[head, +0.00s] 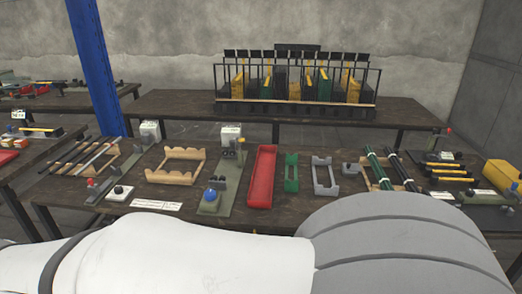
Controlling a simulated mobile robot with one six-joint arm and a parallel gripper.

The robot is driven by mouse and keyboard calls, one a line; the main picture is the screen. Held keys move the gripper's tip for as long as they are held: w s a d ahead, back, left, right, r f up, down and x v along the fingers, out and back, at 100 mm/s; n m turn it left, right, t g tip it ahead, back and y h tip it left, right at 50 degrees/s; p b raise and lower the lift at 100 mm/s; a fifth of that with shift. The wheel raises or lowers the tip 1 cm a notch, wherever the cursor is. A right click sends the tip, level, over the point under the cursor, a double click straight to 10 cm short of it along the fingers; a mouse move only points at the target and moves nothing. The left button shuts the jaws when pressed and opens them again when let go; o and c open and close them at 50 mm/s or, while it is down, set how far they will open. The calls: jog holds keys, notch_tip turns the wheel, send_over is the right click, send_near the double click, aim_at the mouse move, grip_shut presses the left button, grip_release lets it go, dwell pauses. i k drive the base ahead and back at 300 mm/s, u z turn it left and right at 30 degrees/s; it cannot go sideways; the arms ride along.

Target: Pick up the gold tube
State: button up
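No tube stands out clearly as the gold one. Short yellow, gold-looking tubes (449,180) with dark ends lie at the right of the front table. Another yellow bar (38,130) lies on the left table; I cannot tell if it is a tube. Long dark and pale rods (83,153) lie side by side at the left end of the front table. Dark green and black tubes with white bands (380,168) lean on a wooden rack right of the middle. My gripper is not in view; my white and grey arm fills the bottom of the picture.
The front table (330,212) also holds a wooden cradle (176,166), a press with a blue knob (213,197), a red tray (262,176), and green (291,172) and grey holders (325,176). A caged rack (296,85) stands on the back table. A blue post (93,65) rises at left.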

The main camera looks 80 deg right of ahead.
aim_at(461, 166)
jog(key=z, duration=0.4)
jog(key=k, duration=0.85)
jog(key=z, duration=3.25)
jog(key=i, duration=1.5)
jog(key=z, duration=0.05)
